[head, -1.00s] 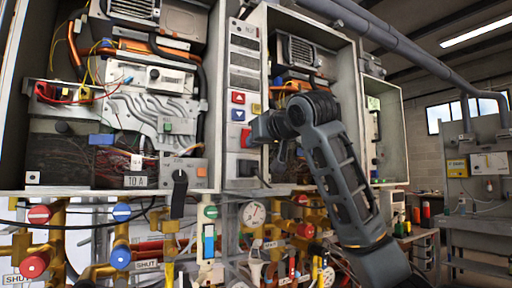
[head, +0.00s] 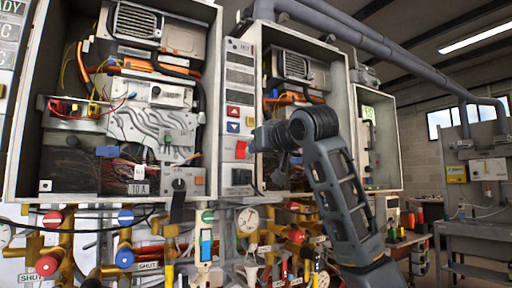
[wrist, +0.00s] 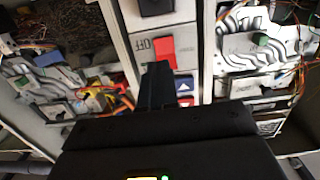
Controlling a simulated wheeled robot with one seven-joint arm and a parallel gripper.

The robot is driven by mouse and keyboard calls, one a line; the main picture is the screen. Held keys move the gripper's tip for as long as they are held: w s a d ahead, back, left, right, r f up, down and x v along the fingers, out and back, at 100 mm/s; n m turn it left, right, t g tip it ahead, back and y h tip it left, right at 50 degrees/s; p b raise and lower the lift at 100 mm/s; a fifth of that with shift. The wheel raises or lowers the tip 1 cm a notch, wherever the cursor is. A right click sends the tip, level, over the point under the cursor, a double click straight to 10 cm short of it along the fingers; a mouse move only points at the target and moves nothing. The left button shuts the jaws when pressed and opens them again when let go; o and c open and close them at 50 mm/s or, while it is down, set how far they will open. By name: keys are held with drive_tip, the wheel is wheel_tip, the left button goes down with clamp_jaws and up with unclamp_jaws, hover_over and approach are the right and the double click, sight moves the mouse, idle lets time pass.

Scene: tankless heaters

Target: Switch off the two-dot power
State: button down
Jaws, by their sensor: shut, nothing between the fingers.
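A narrow grey control panel (head: 239,75) stands between two open heater cabinets. On it is a red switch (head: 241,149), which also shows in the wrist view (wrist: 164,50) beside an upside-down OFF label (wrist: 142,47). My gripper (head: 257,138) is shut and empty, just in front of the panel near the red switch. In the wrist view its fingertips (wrist: 160,68) overlap the switch's lower edge. I cannot tell whether they touch. Dot marks are too small to make out.
Red and blue arrow buttons (head: 233,119) sit above the switch, and a black block (head: 242,177) is below it. The left cabinet (head: 215,60) and a middle cabinet (head: 349,100) flank the panel. Pipes and valves, including a red handle (head: 47,265), lie below.

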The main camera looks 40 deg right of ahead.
drive_tip(key=v, duration=0.9)
drive_tip(key=shift+s, duration=0.1)
idle(0.5)
